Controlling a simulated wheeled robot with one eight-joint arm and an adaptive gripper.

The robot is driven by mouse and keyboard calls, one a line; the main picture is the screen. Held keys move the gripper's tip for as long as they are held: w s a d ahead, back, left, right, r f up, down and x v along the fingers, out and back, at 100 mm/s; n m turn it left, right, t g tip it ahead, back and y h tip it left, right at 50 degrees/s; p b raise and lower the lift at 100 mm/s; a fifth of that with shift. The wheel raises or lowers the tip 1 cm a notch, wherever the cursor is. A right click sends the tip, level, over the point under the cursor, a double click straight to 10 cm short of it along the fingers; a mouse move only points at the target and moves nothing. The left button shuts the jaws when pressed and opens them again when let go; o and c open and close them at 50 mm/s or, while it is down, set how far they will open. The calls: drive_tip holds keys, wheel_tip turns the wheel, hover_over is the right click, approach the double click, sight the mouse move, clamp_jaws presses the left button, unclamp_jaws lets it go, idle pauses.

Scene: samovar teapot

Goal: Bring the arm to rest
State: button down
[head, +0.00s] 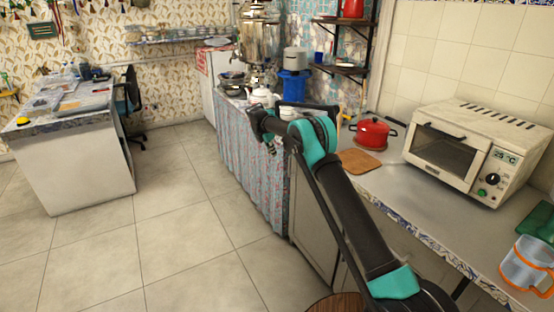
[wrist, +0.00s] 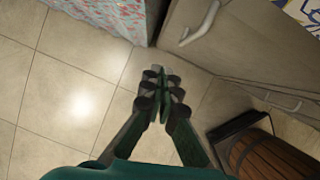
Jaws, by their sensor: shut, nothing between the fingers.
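My gripper (head: 271,147) hangs at the end of my bent arm in the head view, in front of the counter with the floral curtain (head: 245,165). In the wrist view my gripper (wrist: 162,78) has its fingers together, with nothing between them, pointing at the tiled floor. A metal samovar (head: 258,38) stands on the counter beyond my arm. A white teapot (head: 262,97) stands near it, just behind my wrist and partly close to my arm's outline.
A red pot (head: 372,132), a wooden board (head: 359,161) and a toaster oven (head: 476,148) are on the right counter. A cabinet door handle (wrist: 200,24) and a wooden barrel (wrist: 268,158) are near my gripper. The tiled floor (head: 185,235) at left is clear.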

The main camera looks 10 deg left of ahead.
drive_tip(key=s+d+r+m+y, duration=0.1)
drive_tip(key=s+d+r+m, duration=0.3)
drive_tip(key=d+r, duration=0.25)
drive_tip(key=s+d+r+m, duration=0.3)
drive_tip(key=d+r, duration=0.2)
drive_tip(key=d, duration=0.3)
drive_tip(key=s+d+r+m, duration=0.3)
drive_tip(key=s+d+m, duration=0.4)
drive_tip(key=s+d, duration=0.6)
drive_tip(key=s+d+f+m, duration=0.3)
drive_tip(key=s+d+m, duration=0.1)
drive_tip(key=s, duration=0.7)
drive_tip(key=s+d+f+m+y, duration=0.1)
drive_tip(key=s+d+f+m, duration=0.2)
drive_tip(key=s, duration=0.9)
drive_tip(key=s+d+f+m, duration=0.4)
drive_tip(key=s+m, duration=0.3)
drive_tip(key=s, duration=0.5)
drive_tip(key=shift+s+d+t+y, duration=0.25)
drive_tip(key=shift+d+t+y, duration=0.15)
drive_tip(key=shift+d, duration=0.4)
